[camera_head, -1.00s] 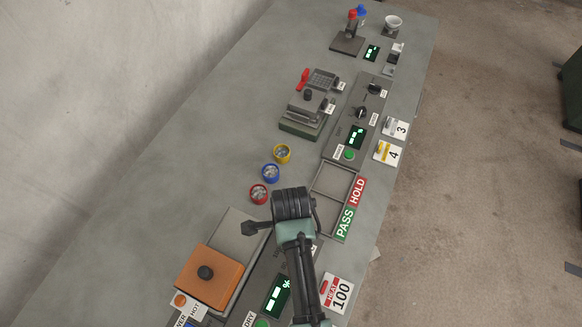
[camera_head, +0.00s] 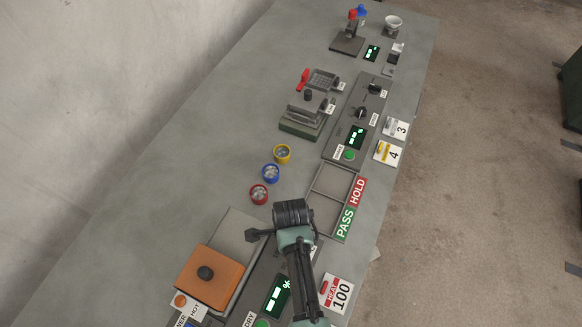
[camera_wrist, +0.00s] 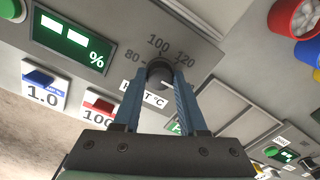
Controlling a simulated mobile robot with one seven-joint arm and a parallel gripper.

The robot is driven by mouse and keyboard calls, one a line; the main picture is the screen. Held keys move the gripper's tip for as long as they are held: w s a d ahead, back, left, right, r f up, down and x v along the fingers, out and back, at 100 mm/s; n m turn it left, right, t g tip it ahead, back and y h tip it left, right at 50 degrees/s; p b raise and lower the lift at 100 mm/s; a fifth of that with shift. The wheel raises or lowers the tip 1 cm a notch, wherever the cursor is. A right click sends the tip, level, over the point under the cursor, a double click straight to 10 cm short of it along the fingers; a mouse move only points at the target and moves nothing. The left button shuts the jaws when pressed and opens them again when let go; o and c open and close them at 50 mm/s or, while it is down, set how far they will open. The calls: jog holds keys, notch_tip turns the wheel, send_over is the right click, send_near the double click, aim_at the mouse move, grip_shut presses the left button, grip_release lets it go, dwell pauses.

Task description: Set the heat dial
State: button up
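The heat dial (camera_wrist: 160,73) is a round black knob on a grey panel, with 80, 100 and 120 printed around its far side. The HEAT °C label below it is partly covered by my fingers. My gripper (camera_wrist: 160,76) has its two blue fingers on either side of the dial. Whether they press on it or stand just clear, I cannot tell. Where the dial points is unclear. In the head view my arm hides the dial and the fingertips. A red-marked HEAT 100 card (camera_head: 338,293) lies right of the panel; it also shows in the wrist view (camera_wrist: 97,108).
A green-lit % display (camera_wrist: 73,43) is on the same panel, with a green button (camera_wrist: 12,10) beside it. An orange-lidded unit (camera_head: 210,275) stands to the left. Red (camera_head: 259,194), blue (camera_head: 271,173) and yellow (camera_head: 282,154) cups stand beyond. A PASS/HOLD tray (camera_head: 322,213) is near.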

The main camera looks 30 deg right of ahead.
grip_shut()
